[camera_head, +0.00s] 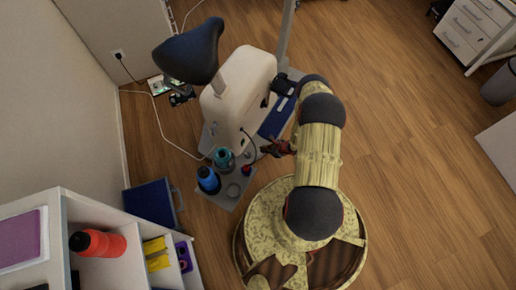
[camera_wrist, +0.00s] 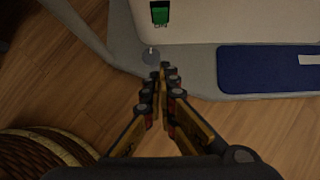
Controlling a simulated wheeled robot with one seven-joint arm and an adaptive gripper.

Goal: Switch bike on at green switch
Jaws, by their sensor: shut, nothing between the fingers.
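The white exercise bike (camera_head: 240,95) with a dark saddle (camera_head: 188,52) stands at the upper middle of the head view. In the wrist view its white body (camera_wrist: 230,22) fills the top, and the green switch (camera_wrist: 160,14) with a black top sits on it near the upper edge. My gripper (camera_wrist: 160,76) is shut and empty. Its fingertips point toward the bike, just below the switch in the picture and apart from it. In the head view my gripper (camera_head: 272,148) is beside the bike's lower right; I cannot make out the switch there.
A grey stand (camera_head: 224,190) with a blue bottle (camera_head: 208,180) and a teal bottle (camera_head: 224,158) is left of my gripper. A white shelf (camera_head: 120,262) holds a red bottle (camera_head: 98,243). A cable runs along the left wall. Wooden floor (camera_head: 410,130) at right is clear.

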